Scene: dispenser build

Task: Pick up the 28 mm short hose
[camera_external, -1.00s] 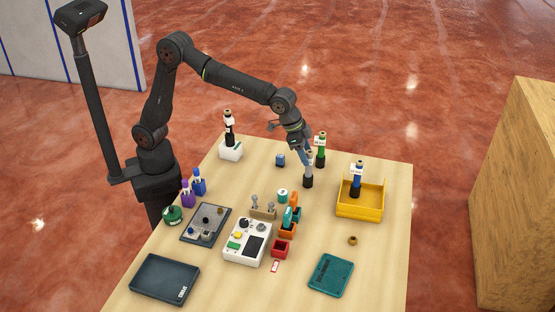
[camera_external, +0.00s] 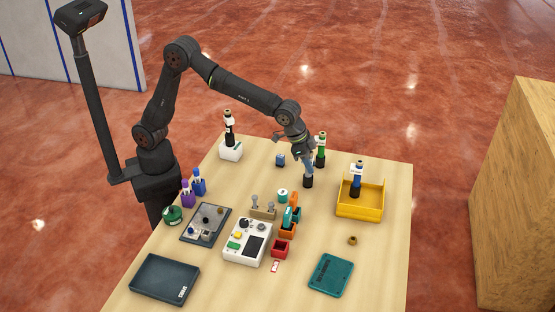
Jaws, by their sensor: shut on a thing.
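My gripper (camera_external: 309,173) points down over the back middle of the table. Its fingertips are at the top of a short dark upright cylinder (camera_external: 308,182), which looks like the short hose. The gripper is shut on it. The cylinder stands at table level, and its upper part is hidden by the fingers. The size of the hose cannot be read at this distance.
A green dispenser (camera_external: 321,150) stands close behind to the right. Orange and teal parts (camera_external: 289,222) stand in front.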

